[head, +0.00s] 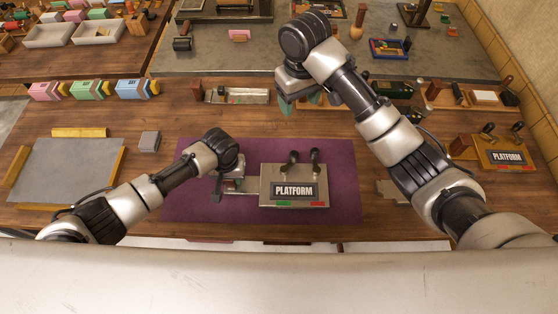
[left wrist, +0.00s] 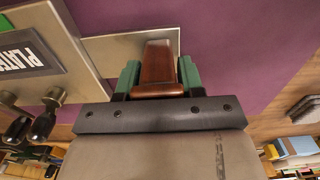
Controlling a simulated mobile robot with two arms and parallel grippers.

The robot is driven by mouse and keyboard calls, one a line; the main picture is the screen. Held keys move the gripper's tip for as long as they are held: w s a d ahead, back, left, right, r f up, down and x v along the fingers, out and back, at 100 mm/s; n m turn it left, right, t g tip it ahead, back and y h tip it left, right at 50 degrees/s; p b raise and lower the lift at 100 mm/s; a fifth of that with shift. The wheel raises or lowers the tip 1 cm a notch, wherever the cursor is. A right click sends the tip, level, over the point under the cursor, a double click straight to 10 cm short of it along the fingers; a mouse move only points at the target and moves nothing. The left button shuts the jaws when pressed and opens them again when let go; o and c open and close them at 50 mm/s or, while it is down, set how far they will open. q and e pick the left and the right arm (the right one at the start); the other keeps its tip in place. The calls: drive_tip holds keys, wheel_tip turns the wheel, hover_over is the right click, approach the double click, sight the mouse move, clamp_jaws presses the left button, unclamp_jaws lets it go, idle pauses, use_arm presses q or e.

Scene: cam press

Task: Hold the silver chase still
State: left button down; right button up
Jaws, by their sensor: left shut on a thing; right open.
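The silver chase (head: 265,198) lies flat on the purple mat (head: 200,210). It bears a dark PLATFORM plate (head: 294,191), two black-knobbed levers at its back edge, and green and red marks in front. A flat silver strip extends from its left side. My left gripper (head: 231,184) is at that strip. In the left wrist view the green-padded fingers of this gripper (left wrist: 158,75) are shut on a brown wooden handle (left wrist: 158,65) above the silver plate. My right gripper (head: 305,98) is open, raised behind the chase, and partly hidden by its own arm.
A grey slab (head: 65,170) with yellow wooden bars lies at the left, beside a small grey block (head: 149,141). Pink, green and blue blocks (head: 88,89) line the back left. A second PLATFORM piece (head: 507,158) stands at the right. The mat's left part is clear.

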use_arm(q)
drive_tip(key=shift+p, duration=0.3)
idle(0.4)
drive_tip(key=c, duration=0.8)
unclamp_jaws()
drive_tip(key=shift+o, duration=0.2)
drive_tip(key=shift+r, duration=3)
drive_tip(key=o, duration=0.6)
drive_tip(key=shift+c, duration=0.2)
